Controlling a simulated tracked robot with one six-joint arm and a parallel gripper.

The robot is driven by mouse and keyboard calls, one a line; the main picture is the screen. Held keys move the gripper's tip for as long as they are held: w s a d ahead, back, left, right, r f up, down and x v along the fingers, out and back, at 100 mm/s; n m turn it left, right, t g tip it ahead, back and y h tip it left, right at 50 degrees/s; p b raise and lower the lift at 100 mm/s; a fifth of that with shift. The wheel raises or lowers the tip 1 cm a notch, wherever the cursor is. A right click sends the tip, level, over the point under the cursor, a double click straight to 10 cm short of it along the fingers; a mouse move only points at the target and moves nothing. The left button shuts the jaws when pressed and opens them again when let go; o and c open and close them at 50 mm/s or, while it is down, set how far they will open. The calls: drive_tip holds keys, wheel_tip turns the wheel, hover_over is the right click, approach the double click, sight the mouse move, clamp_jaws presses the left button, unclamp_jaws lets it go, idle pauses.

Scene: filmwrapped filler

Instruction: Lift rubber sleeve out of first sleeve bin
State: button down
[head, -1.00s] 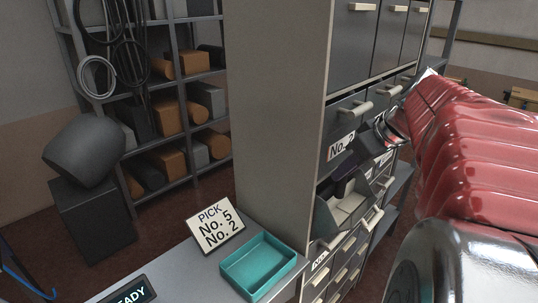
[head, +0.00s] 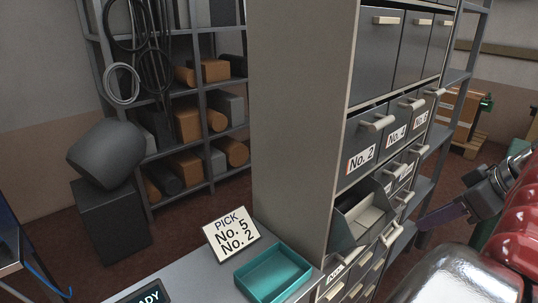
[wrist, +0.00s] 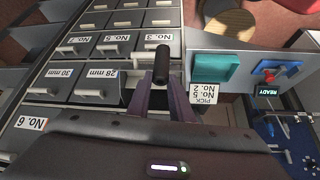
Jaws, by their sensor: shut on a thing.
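A black rubber sleeve (wrist: 161,66) stands between the purple fingers of my gripper (wrist: 163,90) in the wrist view, with its round end showing. The gripper is shut on it. In the head view, my gripper (head: 440,215) is at the right, in front of the cabinet and apart from it; the sleeve cannot be made out there. One bin (head: 345,230) of the cabinet is pulled open, and its light inside shows dividers. I see no sleeve in the visible part. Its label cannot be read.
The grey cabinet (head: 292,130) has several shut drawers, including No. 2 (head: 361,158). A teal tray (head: 273,273) and a sign reading "PICK No. 5 No. 2" (head: 231,234) are on the bench at its left.

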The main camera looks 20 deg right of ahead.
drive_tip(key=shift+s+d, duration=0.3)
drive_tip(key=shift+s, duration=0.55)
drive_tip(key=shift+s+d, duration=0.3)
drive_tip(key=shift+s, duration=0.5)
